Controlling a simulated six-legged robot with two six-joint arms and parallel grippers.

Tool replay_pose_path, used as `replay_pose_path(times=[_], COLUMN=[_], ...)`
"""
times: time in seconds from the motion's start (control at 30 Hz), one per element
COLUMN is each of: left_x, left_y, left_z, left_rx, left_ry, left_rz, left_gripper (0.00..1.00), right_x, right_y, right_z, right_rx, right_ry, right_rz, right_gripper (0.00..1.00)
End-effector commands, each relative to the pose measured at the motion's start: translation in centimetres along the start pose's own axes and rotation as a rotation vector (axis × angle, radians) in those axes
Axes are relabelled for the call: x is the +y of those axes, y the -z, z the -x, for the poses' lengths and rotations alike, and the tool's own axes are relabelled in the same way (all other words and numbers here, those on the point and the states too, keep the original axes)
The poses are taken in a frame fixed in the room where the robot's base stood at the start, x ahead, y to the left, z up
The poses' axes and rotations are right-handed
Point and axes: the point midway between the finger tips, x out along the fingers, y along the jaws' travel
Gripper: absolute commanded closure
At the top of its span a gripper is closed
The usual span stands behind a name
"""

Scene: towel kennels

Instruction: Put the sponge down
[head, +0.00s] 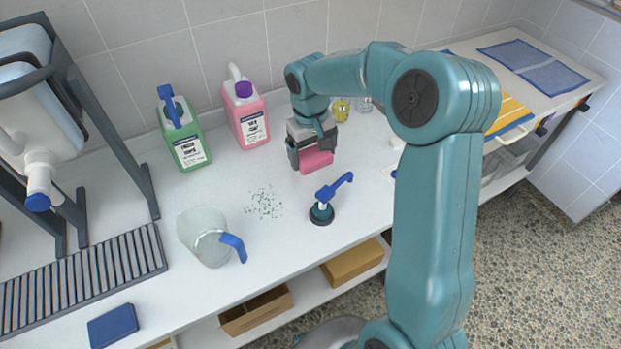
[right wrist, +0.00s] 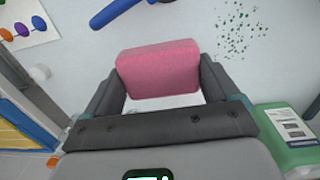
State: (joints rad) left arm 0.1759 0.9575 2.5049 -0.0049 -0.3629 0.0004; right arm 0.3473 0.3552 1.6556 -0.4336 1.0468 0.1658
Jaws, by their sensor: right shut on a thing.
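The sponge (head: 317,161) is a pink block held in my right gripper (head: 312,155) above the white counter, in front of the pink bottle's right side. In the right wrist view the sponge (right wrist: 159,69) sits between the two dark fingers of my right gripper (right wrist: 160,85), which are shut on it. The counter shows beneath it, but I cannot tell how much gap there is. My left gripper is not in view.
A green bottle (head: 184,135) and a pink bottle (head: 246,112) stand along the wall. Some counter between these is bare.

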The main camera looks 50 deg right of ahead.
Motion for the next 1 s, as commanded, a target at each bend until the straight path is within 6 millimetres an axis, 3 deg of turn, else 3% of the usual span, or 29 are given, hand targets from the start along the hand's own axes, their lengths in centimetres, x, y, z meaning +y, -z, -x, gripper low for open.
replay_pose_path(times=[0.1,0.53,0.97,1.0], left_x=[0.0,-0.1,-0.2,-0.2], left_y=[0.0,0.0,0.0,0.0], left_z=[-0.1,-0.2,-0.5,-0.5], left_rx=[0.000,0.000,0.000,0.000], left_ry=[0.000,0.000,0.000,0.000], left_rz=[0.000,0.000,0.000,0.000], left_gripper=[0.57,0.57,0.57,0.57], right_x=[-0.2,-0.6,-0.7,-0.7], right_y=[-0.1,0.3,0.4,0.4], right_z=[-3.1,-8.9,-10.0,-9.9], right_rx=[-0.005,-0.003,0.001,0.001], right_ry=[0.000,-0.001,0.000,0.000], right_rz=[0.001,0.001,0.001,0.001], right_gripper=[0.44,0.44,0.44,0.05])
